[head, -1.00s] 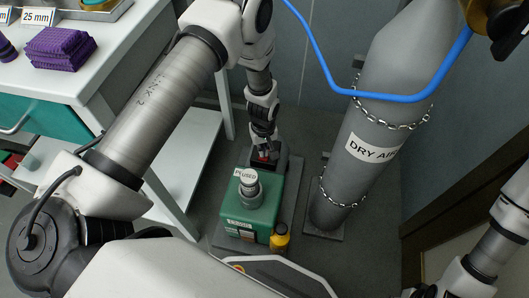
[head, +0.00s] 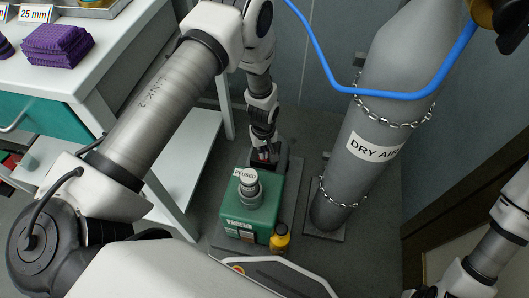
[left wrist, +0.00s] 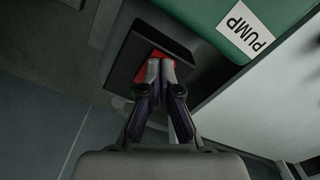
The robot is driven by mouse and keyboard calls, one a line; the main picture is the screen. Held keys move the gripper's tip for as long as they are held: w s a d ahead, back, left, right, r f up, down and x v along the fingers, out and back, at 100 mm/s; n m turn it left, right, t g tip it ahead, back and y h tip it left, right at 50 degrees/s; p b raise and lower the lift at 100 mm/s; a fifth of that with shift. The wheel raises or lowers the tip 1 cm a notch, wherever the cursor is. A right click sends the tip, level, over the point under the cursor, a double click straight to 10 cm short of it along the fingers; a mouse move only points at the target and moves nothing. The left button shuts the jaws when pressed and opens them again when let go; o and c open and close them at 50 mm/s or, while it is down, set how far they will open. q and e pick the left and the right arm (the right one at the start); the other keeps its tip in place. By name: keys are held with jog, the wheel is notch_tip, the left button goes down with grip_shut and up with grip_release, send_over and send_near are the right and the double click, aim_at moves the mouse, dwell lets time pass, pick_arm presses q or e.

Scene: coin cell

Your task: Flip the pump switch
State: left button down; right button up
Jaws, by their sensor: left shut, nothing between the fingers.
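The green pump box (head: 262,225) stands on a dark base on the floor and also shows in the left wrist view (left wrist: 222,18), with a white PUMP label (left wrist: 246,29). Beside that label is a black switch housing (left wrist: 128,52) with a red switch (left wrist: 145,76) in it. My left gripper (left wrist: 161,66) is shut and empty, its fingertips over the red switch and hiding part of it. I cannot tell whether they touch it. In the head view my left gripper (head: 264,155) points down behind the pump. My right gripper is not in view.
A yellow bottle (head: 280,237) stands by the pump's front right corner. A chained grey DRY AIR cylinder (head: 360,150) is to the right, with a blue hose (head: 390,96) in front. A white bench (head: 125,50) with a lower shelf is to the left.

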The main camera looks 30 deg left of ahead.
pick_arm(q)
jog(key=shift+f, duration=0.35)
notch_tip(320, 180, up, 7)
jog(key=p, duration=0.6)
jog(key=shift+r, duration=0.1)
dwell(0.5)
